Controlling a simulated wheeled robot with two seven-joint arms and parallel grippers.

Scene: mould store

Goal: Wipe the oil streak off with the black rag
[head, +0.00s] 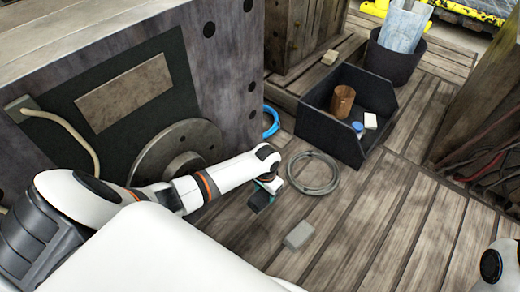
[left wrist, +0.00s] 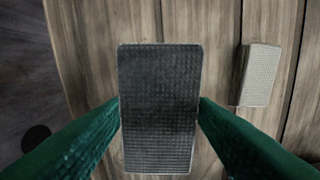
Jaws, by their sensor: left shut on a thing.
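My left gripper (head: 265,187) reaches out over the plank floor and is shut on the black rag (head: 258,202). In the left wrist view the rag (left wrist: 160,108) is a dark, woven, flat block between the green fingers (left wrist: 160,112). It hangs over wooden planks, and I cannot tell its exact height. I cannot make out an oil streak for certain in either view. My right gripper is out of view; only part of my right arm shows at the lower right of the head view.
A light grey block (head: 299,235) lies on the planks, also in the left wrist view (left wrist: 260,75). Beyond are a coiled grey hose (head: 314,189) and a black bin (head: 318,128) holding a brown cup (head: 343,101). A large mould block (head: 228,75) stands left. Floor at front right is clear.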

